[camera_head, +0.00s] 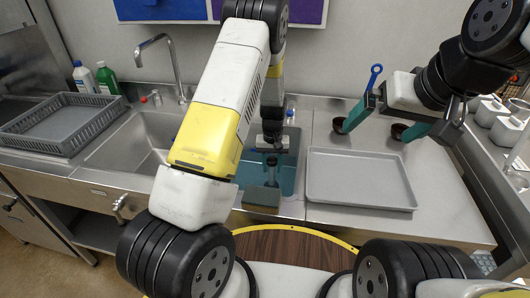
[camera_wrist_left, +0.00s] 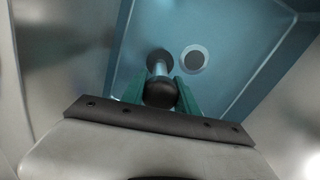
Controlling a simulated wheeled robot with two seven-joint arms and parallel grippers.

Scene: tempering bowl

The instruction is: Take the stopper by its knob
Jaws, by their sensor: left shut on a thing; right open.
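The stopper's dark round knob (camera_wrist_left: 160,94) is between the two green fingers of my left gripper (camera_wrist_left: 161,92) in the left wrist view, and the gripper is shut on it. A pale stem (camera_wrist_left: 160,68) joins the knob to a dark round part (camera_wrist_left: 159,57) beyond. A round drain with a pale ring (camera_wrist_left: 194,58) lies just right of it. In the head view my left gripper (camera_head: 272,161) points down into the blue-tinted basin (camera_head: 288,172); I cannot make out the stopper there. My right gripper (camera_head: 390,121) is open above the counter.
A grey tray (camera_head: 360,180) lies on the counter right of the basin. A steel sink (camera_head: 135,145) with a tap (camera_head: 172,62), a grey rack (camera_head: 62,123) and bottles (camera_head: 107,78) are at left.

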